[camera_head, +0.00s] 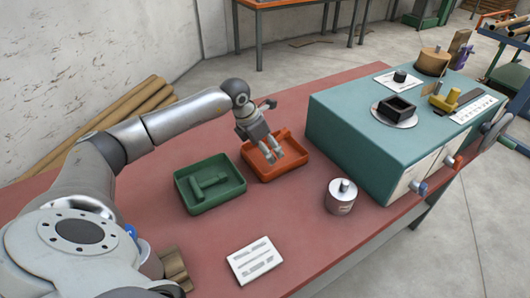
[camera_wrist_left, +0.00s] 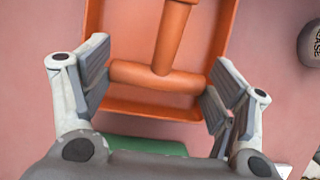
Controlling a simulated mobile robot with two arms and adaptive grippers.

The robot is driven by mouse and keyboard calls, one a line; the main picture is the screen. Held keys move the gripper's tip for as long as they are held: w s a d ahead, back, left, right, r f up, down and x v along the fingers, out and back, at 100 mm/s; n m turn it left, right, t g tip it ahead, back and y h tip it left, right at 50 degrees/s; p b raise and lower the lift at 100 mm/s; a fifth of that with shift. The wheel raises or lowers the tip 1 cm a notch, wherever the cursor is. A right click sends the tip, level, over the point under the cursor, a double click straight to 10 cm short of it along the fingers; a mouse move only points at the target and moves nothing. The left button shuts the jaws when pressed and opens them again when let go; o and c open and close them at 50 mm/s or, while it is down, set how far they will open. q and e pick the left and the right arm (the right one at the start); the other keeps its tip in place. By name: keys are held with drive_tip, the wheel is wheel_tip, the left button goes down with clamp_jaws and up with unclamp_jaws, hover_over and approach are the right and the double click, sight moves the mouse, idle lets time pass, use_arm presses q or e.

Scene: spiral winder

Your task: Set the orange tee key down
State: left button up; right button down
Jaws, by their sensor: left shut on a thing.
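The orange tee key (camera_wrist_left: 155,76) lies between my left gripper's fingers in the left wrist view, its crossbar spanning from one pad to the other and its stem running toward the top edge. My left gripper (camera_head: 273,153) is shut on the crossbar. In the head view it points down inside or just over the orange tray (camera_head: 287,135), where the fingers largely hide the key. The tray's wall also shows in the left wrist view (camera_wrist_left: 150,108) around the key. I cannot tell whether the key touches the tray floor. My right gripper is not in view.
A green tray (camera_head: 211,202) holding a green tee-shaped piece stands left of the orange tray. A metal canister (camera_head: 341,196) stands to the right, before the teal machine (camera_head: 345,125). A white printed card (camera_head: 254,260) lies at the front. The red tabletop between them is clear.

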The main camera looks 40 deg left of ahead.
sight(265, 162)
use_arm(q)
drive_tip(key=shift+w+a+f, duration=0.15)
drive_tip(key=shift+a+f, duration=0.1)
drive_tip(key=shift+f, duration=0.1)
wheel_tip(265, 162, down, 2)
drive_tip(key=shift+f+p, duration=0.15)
drive_tip(key=shift+p, duration=0.4)
drive_tip(key=shift+f, duration=0.35)
drive_tip(key=shift+f, duration=0.1)
drive_tip(key=shift+f, duration=0.15)
drive_tip(key=o, duration=0.8)
